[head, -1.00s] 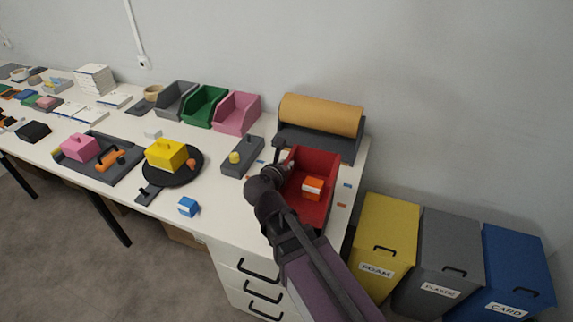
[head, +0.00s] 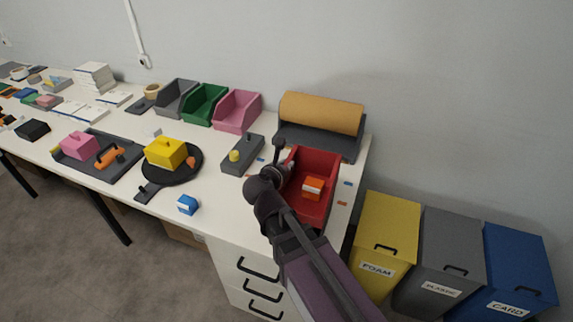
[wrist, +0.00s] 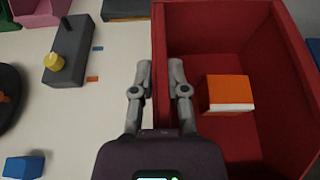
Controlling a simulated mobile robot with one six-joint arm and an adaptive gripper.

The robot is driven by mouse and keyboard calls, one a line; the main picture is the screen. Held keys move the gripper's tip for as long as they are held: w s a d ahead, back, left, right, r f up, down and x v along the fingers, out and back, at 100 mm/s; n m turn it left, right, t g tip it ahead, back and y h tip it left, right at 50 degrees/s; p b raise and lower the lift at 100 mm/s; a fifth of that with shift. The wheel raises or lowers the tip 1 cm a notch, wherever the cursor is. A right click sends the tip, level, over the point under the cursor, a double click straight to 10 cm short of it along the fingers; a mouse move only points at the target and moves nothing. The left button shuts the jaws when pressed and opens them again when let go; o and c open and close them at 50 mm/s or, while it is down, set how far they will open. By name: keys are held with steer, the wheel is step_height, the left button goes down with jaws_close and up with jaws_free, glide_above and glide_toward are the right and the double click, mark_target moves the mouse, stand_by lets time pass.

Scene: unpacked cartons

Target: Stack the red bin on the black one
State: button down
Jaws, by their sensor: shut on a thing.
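The red bin (head: 319,214) is at the right end of the white table, open side up, with an orange block (head: 313,187) inside. My gripper (head: 286,166) is at its left wall. In the wrist view, the fingers of my gripper (wrist: 161,70) straddle the left wall of the red bin (wrist: 230,52) and are shut on it. The orange block (wrist: 228,93) lies on its floor. I cannot tell whether the bin touches the table. The darkest open bin is a dark grey one (head: 170,101) at the back, left of the green bin.
The green bin (head: 203,108) and pink bin (head: 236,114) stand beside the dark grey one. A brown paper roll (head: 320,113) is behind the red bin. A grey box (head: 242,158), blue block (head: 187,205) and yellow block on a black disc (head: 181,182) lie to the left.

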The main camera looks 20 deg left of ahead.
steer(key=shift+f, duration=0.35)
steer(key=c, duration=0.6)
jaws_free()
steer(key=shift+r, duration=0.1)
steer(key=shift+o, duration=0.2)
